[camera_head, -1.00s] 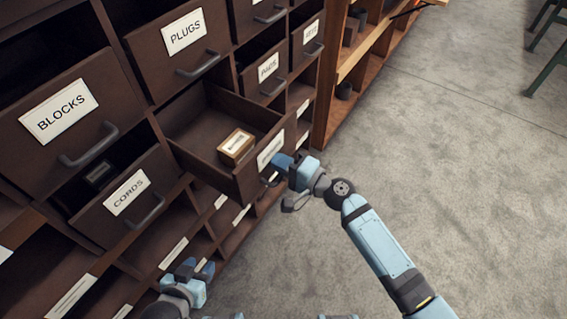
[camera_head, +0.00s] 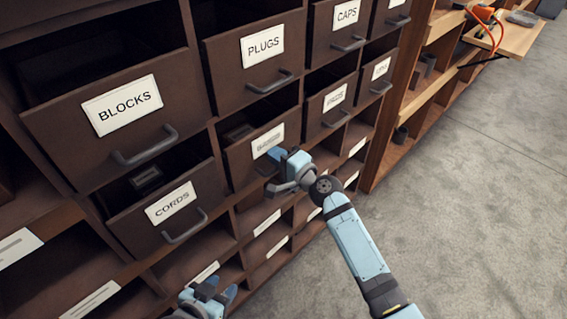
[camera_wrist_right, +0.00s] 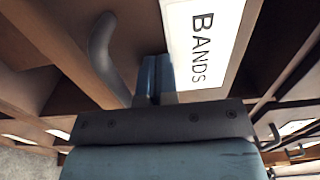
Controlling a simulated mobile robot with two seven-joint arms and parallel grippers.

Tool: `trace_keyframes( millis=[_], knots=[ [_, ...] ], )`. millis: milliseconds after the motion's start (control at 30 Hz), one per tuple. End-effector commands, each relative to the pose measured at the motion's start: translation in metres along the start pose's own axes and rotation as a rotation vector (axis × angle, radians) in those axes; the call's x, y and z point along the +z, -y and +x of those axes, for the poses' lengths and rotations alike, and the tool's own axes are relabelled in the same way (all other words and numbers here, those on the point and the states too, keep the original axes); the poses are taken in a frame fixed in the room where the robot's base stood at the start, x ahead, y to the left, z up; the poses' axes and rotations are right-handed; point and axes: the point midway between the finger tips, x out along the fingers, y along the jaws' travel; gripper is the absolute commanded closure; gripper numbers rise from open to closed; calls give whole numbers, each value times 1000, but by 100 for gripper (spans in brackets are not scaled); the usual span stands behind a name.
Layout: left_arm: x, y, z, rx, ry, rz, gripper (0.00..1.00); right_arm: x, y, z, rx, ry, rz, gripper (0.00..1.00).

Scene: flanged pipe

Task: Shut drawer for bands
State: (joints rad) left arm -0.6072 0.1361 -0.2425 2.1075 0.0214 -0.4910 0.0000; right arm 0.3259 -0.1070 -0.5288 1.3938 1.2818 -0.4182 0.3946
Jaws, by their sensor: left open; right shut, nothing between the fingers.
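The bands drawer (camera_head: 240,165) is a dark brown drawer in the middle of the cabinet, right of the cords drawer. Its front now stands roughly in line with the neighbouring fronts; I cannot tell whether it is fully home. Its white label (camera_wrist_right: 203,45) reads "BANDS" in the right wrist view, with a grey handle (camera_wrist_right: 103,50) to the left. My right gripper (camera_head: 276,157) is shut and empty, its fingertips (camera_wrist_right: 153,75) at the drawer front beside the label, seemingly touching it. My left gripper (camera_head: 222,287) is open and empty, low in front of the cabinet.
Blocks (camera_head: 125,115), plugs (camera_head: 265,60), cords (camera_head: 172,212) and caps (camera_head: 345,25) drawers surround it. Open labelled cubbies lie below. A wooden shelf unit (camera_head: 425,90) stands to the right. The grey floor (camera_head: 470,220) at right is clear.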

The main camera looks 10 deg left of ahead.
Motion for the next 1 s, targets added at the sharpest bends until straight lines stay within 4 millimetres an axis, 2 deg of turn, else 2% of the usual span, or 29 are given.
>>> trace_keyframes(
  millis=[600,1000],
  knots=[
    [2,-4,0,2,1,-9,57,0,5,7,-7,-2,0,100],
    [2,-3,1,1,-1,-7,57,1,5,3,-7,-2,0,100]
  ],
)
